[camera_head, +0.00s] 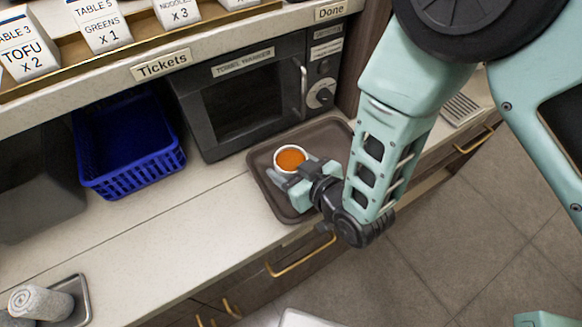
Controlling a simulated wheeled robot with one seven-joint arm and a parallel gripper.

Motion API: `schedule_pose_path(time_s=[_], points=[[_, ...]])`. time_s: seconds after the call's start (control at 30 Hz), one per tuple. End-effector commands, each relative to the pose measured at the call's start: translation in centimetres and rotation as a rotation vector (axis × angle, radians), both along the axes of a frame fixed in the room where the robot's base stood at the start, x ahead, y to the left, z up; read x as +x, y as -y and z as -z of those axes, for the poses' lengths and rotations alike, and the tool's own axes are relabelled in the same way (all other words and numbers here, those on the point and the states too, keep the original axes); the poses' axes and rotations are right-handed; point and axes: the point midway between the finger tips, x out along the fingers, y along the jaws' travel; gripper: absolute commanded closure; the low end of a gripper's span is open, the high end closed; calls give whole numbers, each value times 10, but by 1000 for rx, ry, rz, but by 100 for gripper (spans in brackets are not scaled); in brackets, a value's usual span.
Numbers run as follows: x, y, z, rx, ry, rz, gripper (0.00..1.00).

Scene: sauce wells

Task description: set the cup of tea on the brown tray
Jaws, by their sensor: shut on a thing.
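The cup of tea (291,159) is a small white-rimmed cup with orange-brown liquid in it. It shows upright over the left-middle part of the brown tray (338,136). My gripper (289,172) is shut on the cup from its lower right side. My fingers and wrist hide the cup's lower part. I cannot tell whether its base touches the tray. The tray lies on the counter in front of the towel warmer, partly covered by my arm.
The towel warmer (240,105) stands behind the tray. A blue basket (128,145) is to the left. A rolled towel (41,302) lies on a small metal tray (80,292) at lower left. A ticket shelf (215,55) overhangs the back. Counter between basket and brown tray is clear.

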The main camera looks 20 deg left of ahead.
Motion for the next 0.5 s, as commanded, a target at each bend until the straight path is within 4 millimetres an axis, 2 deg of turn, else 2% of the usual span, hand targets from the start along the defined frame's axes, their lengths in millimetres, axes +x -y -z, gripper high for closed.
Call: schedule_pose_path(time_s=[0.13,0.5], points=[[0,0,14,-1,1,1,68],[1,0,19,1,1,1,68]])
